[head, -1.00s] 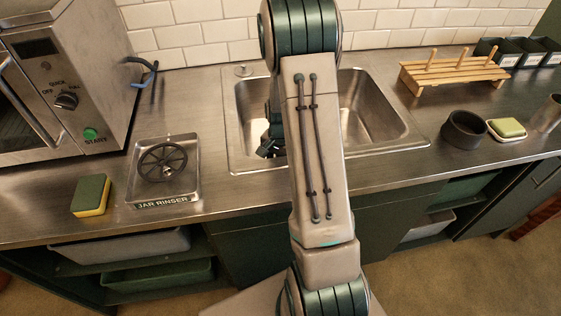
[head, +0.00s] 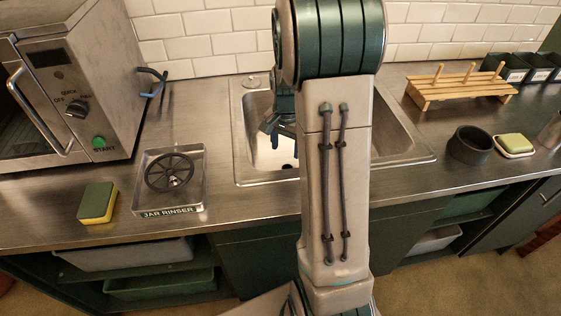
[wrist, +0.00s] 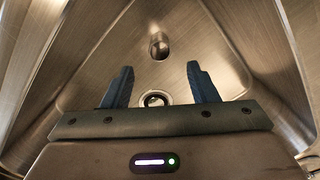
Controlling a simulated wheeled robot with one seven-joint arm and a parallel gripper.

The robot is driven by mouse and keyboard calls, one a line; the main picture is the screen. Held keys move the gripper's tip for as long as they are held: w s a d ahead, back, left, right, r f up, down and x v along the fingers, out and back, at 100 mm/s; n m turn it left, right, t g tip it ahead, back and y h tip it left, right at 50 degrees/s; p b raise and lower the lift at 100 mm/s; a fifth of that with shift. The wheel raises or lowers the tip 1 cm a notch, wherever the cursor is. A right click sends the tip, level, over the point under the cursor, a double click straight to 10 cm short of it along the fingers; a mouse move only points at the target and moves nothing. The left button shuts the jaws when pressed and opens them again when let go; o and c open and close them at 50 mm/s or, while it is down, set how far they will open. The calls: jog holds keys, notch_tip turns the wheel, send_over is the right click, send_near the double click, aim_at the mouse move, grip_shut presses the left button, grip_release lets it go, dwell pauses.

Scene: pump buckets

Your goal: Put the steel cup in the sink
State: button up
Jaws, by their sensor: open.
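The sink (head: 243,150) is a steel basin set in the counter, partly hidden behind my arm. My gripper (head: 274,128) is over the left part of the sink. In the wrist view the two blue fingers of my gripper (wrist: 161,70) are apart, with nothing between them. Beyond the fingertips, a small round metal piece (wrist: 158,46) shows against the basin; I cannot tell whether it is the cup or a fitting. The drain (wrist: 155,98) shows between the fingers. A grey metal vessel (head: 551,132) stands at the right edge of the head view, cut off; it may be the steel cup.
A jar rinser (head: 172,180), a sponge (head: 97,203) and a microwave (head: 70,95) are left of the sink. A dark round bowl (head: 469,146), a soap dish (head: 514,146), a wooden rack (head: 460,88) and dark bins (head: 505,68) are on the right.

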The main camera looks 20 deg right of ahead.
jog(key=s+a+r+n, duration=0.1)
jog(key=s+a+r, duration=0.1)
jog(key=s+a+r+n+t, duration=0.1)
jog(key=s+a+r+n, duration=0.1)
jog(key=s+a+r, duration=0.1)
jog(key=s+a+r+n, duration=0.2)
jog(key=r, duration=0.1)
jog(key=shift+s+a+r, duration=0.25)
jog(key=shift+a, duration=0.1)
jog(key=s+a+r+n+t, duration=0.1)
jog(key=s+a+r+n, duration=0.2)
jog(key=s, duration=0.7)
jog(key=a+n, duration=0.2)
jog(key=shift+s+n+t, duration=0.2)
jog(key=shift+n+t, duration=0.2)
jog(key=shift+a, duration=0.1)
